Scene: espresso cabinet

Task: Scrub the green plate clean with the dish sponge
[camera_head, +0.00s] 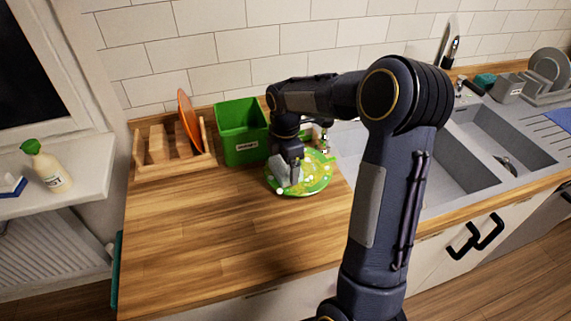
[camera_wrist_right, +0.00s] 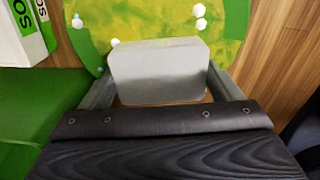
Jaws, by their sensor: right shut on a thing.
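The green plate (camera_head: 318,178) lies on the wooden counter, left of the sink. It carries yellowish smears and several white spots; part of it shows in the right wrist view (camera_wrist_right: 165,22). My right gripper (camera_head: 286,178) is over the plate's left part, pointing down. It is shut on a pale grey block, the dish sponge (camera_wrist_right: 158,68), which sits between its two fingers. The sponge overlaps the plate in both views; its underside is hidden, so I cannot tell whether it touches. My left gripper is not in view.
A green bin (camera_head: 240,150) with a white label stands just behind the plate. A wooden rack (camera_head: 148,168) holding an orange plate (camera_head: 188,118) stands left of it. The sink (camera_head: 455,185) is to the right. The counter's front left (camera_head: 210,240) is clear.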

